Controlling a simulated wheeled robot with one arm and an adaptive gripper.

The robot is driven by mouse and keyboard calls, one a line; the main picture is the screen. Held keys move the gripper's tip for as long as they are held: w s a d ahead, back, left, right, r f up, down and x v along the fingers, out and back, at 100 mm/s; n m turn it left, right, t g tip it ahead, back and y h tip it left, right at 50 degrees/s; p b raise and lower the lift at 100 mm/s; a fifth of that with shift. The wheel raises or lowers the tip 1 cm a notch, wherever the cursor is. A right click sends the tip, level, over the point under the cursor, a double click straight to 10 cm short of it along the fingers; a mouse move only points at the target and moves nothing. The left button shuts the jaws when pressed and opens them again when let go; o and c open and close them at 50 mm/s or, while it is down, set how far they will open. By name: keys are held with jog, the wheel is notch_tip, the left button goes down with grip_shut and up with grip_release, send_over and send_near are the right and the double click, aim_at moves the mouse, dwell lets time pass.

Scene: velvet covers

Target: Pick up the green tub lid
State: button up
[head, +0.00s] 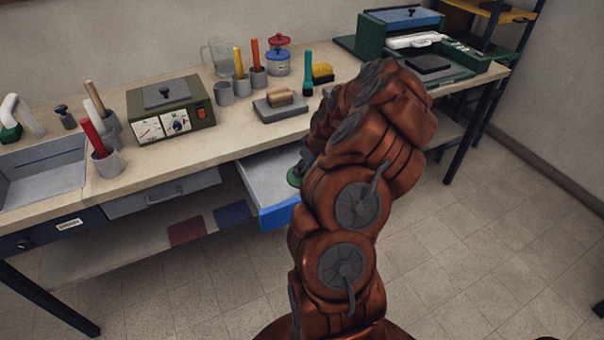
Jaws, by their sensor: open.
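A green round piece (293,178), which looks like the green tub lid, shows at the right side of the open drawer (262,178). My arm hides much of it. My gripper (303,168) is at the drawer, just above the green piece, and only a small grey part of it shows past the arm. It is open. Whether its fingers touch the lid or are around it is hidden.
The drawer with a blue front (279,216) is pulled out below the bench top (235,115). A sponge on a grey block (281,104), cups with coloured handles (242,84) and a control box (170,108) stand above it. The floor (450,260) at right is clear.

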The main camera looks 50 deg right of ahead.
jog(key=shift+x, duration=1.05)
jog(key=shift+c, duration=0.4)
jog(key=shift+a, duration=0.1)
jog(key=c, duration=0.9)
